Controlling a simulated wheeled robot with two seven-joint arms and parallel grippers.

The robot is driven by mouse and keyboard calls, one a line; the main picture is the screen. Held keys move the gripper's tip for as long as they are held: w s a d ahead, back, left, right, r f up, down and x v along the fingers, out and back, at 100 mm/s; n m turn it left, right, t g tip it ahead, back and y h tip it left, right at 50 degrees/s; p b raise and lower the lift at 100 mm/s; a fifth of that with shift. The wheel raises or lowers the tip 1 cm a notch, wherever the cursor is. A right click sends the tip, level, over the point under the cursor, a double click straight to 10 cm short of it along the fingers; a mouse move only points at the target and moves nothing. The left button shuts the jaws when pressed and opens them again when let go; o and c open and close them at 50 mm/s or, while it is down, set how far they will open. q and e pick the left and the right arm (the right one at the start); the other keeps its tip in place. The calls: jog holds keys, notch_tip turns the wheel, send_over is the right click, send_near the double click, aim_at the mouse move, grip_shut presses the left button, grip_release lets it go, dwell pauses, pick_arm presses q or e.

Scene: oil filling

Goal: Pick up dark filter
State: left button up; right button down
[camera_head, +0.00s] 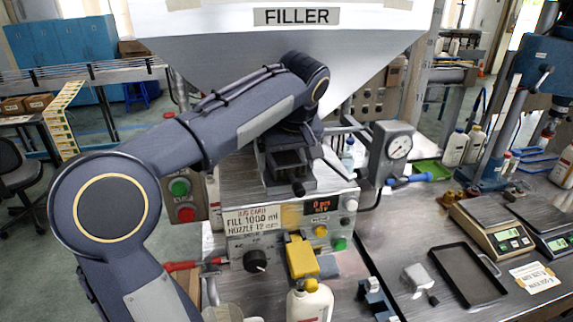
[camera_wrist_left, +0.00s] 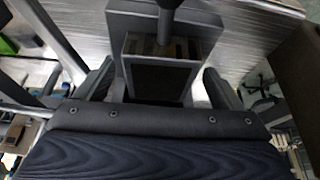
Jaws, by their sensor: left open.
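A dark box-shaped piece (camera_head: 288,162), which looks like the dark filter, sits on the front of the steel filling machine under the white hopper (camera_head: 215,50). In the left wrist view a dark grey block (camera_wrist_left: 160,82) with a slotted top and a dark rod fills the middle. My left gripper (camera_wrist_left: 160,98) is open, with one finger on each side of that block. I cannot tell whether the fingers touch it. In the head view my left arm's end covers the fingertips and the upper part of the dark piece. My right gripper is not in view.
A white bottle (camera_head: 310,302) stands below the yellow nozzle (camera_head: 301,258). A pressure gauge (camera_head: 399,147) stands right of the machine. A black tray (camera_head: 468,276) and scales (camera_head: 492,226) lie on the right of the steel bench. A red-handled tool (camera_head: 188,265) is at the front left.

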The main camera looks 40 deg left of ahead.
pick_arm(q)
jog(key=c, duration=1.2)
